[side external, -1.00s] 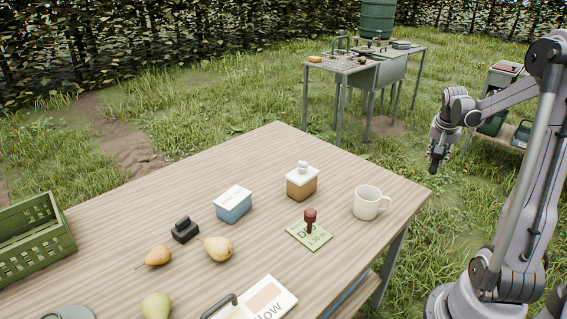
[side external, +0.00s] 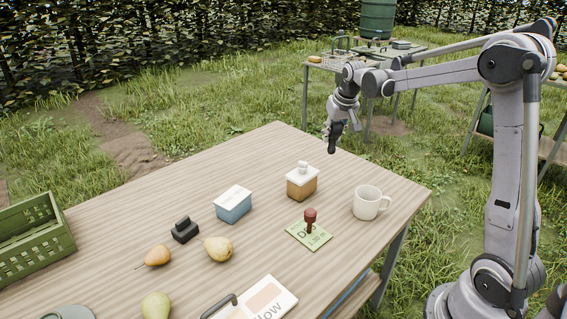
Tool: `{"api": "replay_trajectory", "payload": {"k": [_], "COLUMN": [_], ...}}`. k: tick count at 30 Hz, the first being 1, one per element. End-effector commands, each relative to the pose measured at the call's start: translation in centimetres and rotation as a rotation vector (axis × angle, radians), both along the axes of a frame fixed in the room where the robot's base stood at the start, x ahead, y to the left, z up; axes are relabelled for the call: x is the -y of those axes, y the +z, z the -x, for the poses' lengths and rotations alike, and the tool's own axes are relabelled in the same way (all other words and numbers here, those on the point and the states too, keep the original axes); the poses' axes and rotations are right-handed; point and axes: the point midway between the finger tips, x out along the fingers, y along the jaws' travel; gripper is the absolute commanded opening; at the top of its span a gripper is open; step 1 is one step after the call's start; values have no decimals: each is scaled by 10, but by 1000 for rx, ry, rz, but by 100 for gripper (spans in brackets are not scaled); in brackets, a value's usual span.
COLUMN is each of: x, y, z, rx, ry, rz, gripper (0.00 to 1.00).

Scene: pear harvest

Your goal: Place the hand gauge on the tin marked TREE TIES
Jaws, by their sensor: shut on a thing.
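My gripper (side external: 334,143) is above the far right part of the table, pointing down and shut on a small dark thing. That thing hardly stands out from the dark fingers, so I cannot tell if it is the hand gauge. A blue tin (side external: 234,209) with a white lid stands mid-table, with faint lettering too small to read. A brown tin (side external: 302,186) with a white lid and a small pale piece on top stands right of it, below and left of my gripper. I cannot tell which tin is marked TREE TIES.
A white mug (side external: 367,203), a red-handled item (side external: 310,217) on a green card (side external: 300,238), a black block (side external: 184,232), several pears (side external: 218,249) and a white board (side external: 272,302) are on the table (side external: 135,218). A green crate (side external: 35,240) is at left. The table's far corner is clear.

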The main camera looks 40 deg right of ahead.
Motion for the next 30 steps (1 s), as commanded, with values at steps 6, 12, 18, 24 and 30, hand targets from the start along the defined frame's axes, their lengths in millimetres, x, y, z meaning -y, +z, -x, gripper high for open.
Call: {"api": "replay_trajectory", "payload": {"k": [6,12,18,24,30], "x": [-91,-154,-184,-211,-246], "y": [14,22,26,12,-12], "z": [-51,-74,-82,-94,-111], "rx": [5,9,13,13,12], "ry": [254,419,494,507,507], "rz": [1,2,3,2,3], "gripper": [0,0,0,0,0]}}
